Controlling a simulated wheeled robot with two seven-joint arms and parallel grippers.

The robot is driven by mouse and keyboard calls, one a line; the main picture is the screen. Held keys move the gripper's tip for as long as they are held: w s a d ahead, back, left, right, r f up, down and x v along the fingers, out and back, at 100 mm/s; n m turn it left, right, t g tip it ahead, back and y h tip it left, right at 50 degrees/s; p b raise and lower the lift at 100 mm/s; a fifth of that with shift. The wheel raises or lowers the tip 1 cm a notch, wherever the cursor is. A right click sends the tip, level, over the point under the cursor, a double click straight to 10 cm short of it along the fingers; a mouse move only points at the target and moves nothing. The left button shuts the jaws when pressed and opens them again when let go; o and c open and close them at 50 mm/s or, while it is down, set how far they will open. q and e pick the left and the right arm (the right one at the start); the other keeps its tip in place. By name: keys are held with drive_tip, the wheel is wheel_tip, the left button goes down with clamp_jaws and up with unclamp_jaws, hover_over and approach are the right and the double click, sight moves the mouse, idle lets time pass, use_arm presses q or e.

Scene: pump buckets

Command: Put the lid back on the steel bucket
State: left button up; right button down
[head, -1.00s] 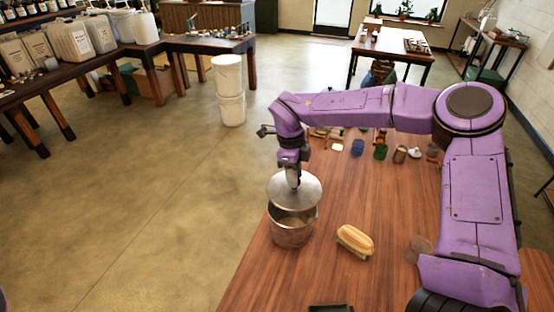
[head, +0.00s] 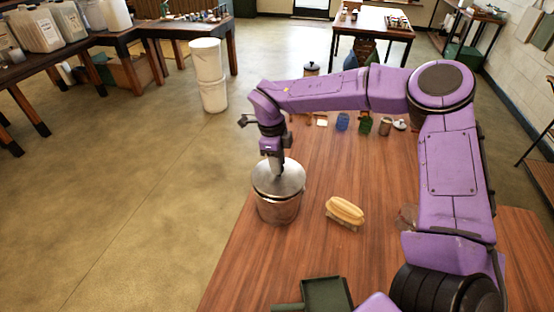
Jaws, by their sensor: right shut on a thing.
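The steel bucket (head: 277,209) stands on the wooden table near its left edge. The round steel lid (head: 292,181) lies over the bucket's mouth and covers the opening from this view. I cannot tell whether it is fully seated on the rim. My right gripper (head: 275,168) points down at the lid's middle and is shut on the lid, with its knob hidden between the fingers. My left gripper is not in view.
A yellow-topped brush (head: 345,211) lies right of the bucket. A dark green tray (head: 326,294) is at the near edge. Several small items, including a blue one (head: 342,122), stand at the table's far end. White buckets (head: 209,75) are stacked on the floor.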

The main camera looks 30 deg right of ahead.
drive_tip(key=shift+w, duration=0.1)
idle(0.4)
drive_tip(key=shift+r+p, duration=0.1)
drive_tip(key=shift+p, duration=0.45)
idle(0.4)
drive_tip(key=shift+f, duration=0.7)
idle(0.9)
drive_tip(key=shift+c, duration=1.2)
unclamp_jaws()
